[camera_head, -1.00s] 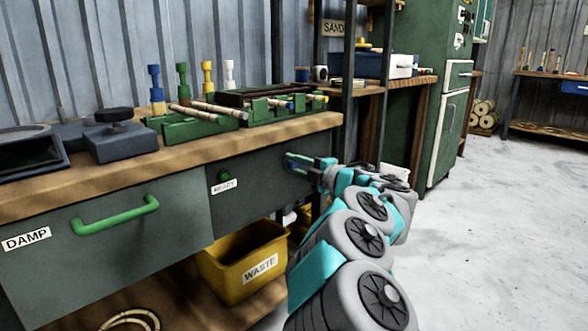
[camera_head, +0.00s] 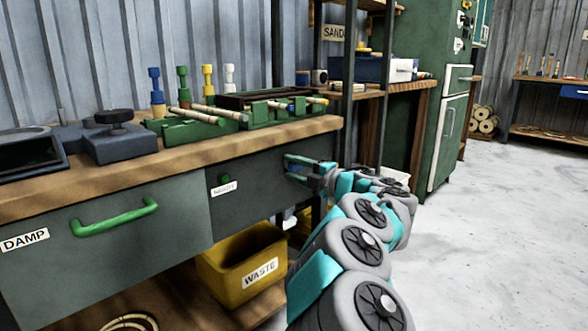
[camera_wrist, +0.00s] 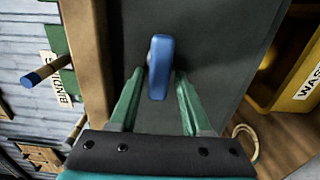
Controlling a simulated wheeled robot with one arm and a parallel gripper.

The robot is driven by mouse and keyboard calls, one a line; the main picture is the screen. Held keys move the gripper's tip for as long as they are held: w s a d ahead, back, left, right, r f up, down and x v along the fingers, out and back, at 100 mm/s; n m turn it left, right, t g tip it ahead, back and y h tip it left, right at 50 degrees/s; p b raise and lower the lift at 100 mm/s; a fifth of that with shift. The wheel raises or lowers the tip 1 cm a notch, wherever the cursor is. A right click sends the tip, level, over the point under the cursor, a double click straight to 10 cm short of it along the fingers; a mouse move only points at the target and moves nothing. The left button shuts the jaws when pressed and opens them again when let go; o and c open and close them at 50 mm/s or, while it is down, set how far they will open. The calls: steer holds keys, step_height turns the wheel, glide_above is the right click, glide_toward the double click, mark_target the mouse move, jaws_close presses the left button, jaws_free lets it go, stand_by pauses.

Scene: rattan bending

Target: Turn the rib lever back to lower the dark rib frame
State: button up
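A blue lever handle (camera_wrist: 160,66), which looks like the rib lever, stands out from the dark grey cabinet front in the wrist view. My gripper (camera_wrist: 160,74) has its two green fingers on either side of the handle, with a gap visible on both sides. In the head view my gripper (camera_head: 287,166) is at the right end of the cabinet front, below the bench top, and the lever is hidden there. A dark frame (camera_head: 240,100), likely the rib frame, lies over the green fixture (camera_head: 262,111) on the bench; its exact height is hard to tell.
Rattan poles (camera_head: 196,115) lie across green blocks on the bench. A small dark green knob (camera_head: 225,178) with a label and a green drawer handle (camera_head: 115,217) stick out of the cabinet front. A yellow waste bin (camera_head: 222,276) stands below. The floor at right is clear.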

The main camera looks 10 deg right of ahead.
steer(key=shift+o, duration=0.5)
steer(key=shift+s+d, duration=0.1)
steer(key=shift+d, duration=0.05)
steer(key=v, duration=0.7)
steer(key=shift+s+p, duration=0.25)
steer(key=shift+p, duration=0.2)
steer(key=shift+d+r, duration=0.1)
